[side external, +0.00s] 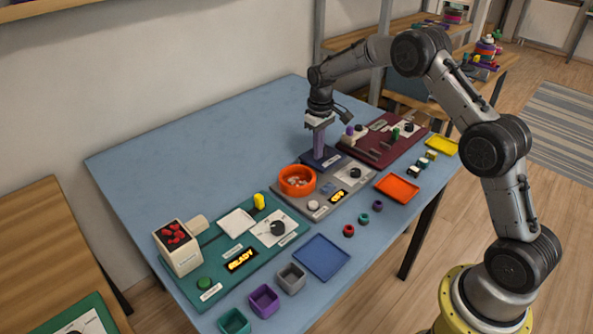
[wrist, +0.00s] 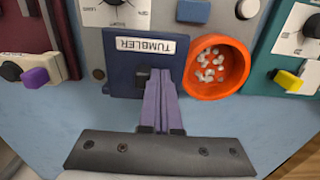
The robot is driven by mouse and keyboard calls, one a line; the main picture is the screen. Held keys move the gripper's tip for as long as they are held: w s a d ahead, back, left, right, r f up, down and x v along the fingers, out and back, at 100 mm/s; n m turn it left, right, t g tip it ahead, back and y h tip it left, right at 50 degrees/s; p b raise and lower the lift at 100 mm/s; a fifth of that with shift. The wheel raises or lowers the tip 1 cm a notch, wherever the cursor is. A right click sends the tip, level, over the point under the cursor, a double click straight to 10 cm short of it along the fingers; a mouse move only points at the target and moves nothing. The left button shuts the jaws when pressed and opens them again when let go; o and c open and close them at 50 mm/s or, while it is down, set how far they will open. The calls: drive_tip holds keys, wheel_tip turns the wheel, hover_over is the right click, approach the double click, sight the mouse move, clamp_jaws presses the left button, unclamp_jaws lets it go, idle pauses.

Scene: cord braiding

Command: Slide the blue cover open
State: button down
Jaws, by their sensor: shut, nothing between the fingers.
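The dark blue cover (wrist: 122,78), labelled TUMBLER, lies flat on the grey panel, beside the orange bowl (wrist: 216,68). It also shows in the side external view (side external: 308,157). A small dark knob (wrist: 142,75) stands on the cover. My gripper (wrist: 160,73) has purple fingers pressed together with nothing between them. The fingertips are over the cover, right at the knob in the wrist view; I cannot tell if they touch it. In the side external view my gripper (side external: 318,152) points straight down at the cover, which it partly hides.
The orange bowl (side external: 297,180) holds whitish pieces. A maroon panel (side external: 375,135) with levers stands to the right, and a green panel (side external: 225,258) to the left. An orange tray (side external: 397,187) lies in front. The table's back left (side external: 190,150) is clear.

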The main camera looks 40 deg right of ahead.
drive_tip(key=shift+a, duration=0.2)
drive_tip(key=shift+a, duration=0.4)
wheel_tip(320, 180, up, 11)
idle(0.7)
